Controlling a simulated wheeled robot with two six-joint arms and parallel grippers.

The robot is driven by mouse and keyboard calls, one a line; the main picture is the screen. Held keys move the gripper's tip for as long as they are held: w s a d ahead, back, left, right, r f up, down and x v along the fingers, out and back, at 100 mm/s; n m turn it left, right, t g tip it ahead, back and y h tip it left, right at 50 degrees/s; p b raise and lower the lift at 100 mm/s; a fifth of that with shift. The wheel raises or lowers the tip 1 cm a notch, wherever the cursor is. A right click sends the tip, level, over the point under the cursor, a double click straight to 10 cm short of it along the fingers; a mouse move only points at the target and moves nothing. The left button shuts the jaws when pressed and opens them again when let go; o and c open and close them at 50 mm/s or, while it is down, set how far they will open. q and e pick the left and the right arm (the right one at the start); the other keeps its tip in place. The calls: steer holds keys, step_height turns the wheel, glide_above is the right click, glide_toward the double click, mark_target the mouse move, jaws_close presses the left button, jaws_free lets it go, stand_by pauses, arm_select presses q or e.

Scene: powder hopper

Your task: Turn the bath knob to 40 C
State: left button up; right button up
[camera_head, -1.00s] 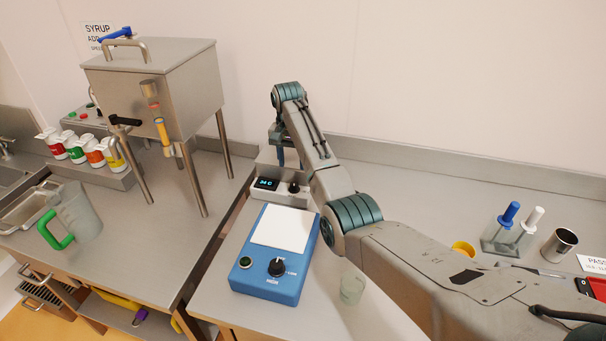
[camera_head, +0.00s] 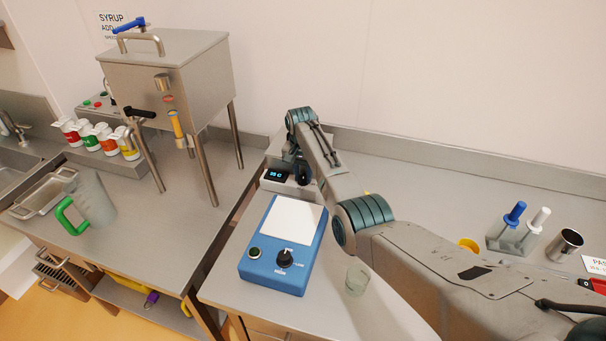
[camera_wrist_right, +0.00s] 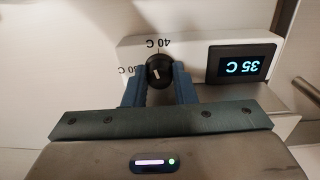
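The bath knob (camera_wrist_right: 158,72) is a round black dial with a white pointer mark on a pale control box (camera_wrist_right: 196,43). In the right wrist view it shows upside down, with "40 C" printed beside it and a partly hidden mark to its left. The display (camera_wrist_right: 243,64) reads 35 C and also shows in the head view (camera_head: 277,175). My right gripper (camera_wrist_right: 160,75) has its two blue fingers on either side of the knob, with the knob filling the gap. In the head view my right arm partly hides the knob. My left gripper is not in view.
A blue device (camera_head: 268,272) with a white top plate and a black knob sits in front of the control box. A steel hopper (camera_head: 170,80) on legs stands at left.

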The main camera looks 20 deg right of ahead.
steer(key=c, duration=0.3)
steer(key=shift+r, duration=0.1)
steer(key=shift+m+p, duration=0.4)
steer(key=shift+m, duration=1.1)
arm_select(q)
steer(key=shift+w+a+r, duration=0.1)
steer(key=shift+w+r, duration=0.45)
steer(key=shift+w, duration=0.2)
arm_select(e)
steer(key=o, duration=1)
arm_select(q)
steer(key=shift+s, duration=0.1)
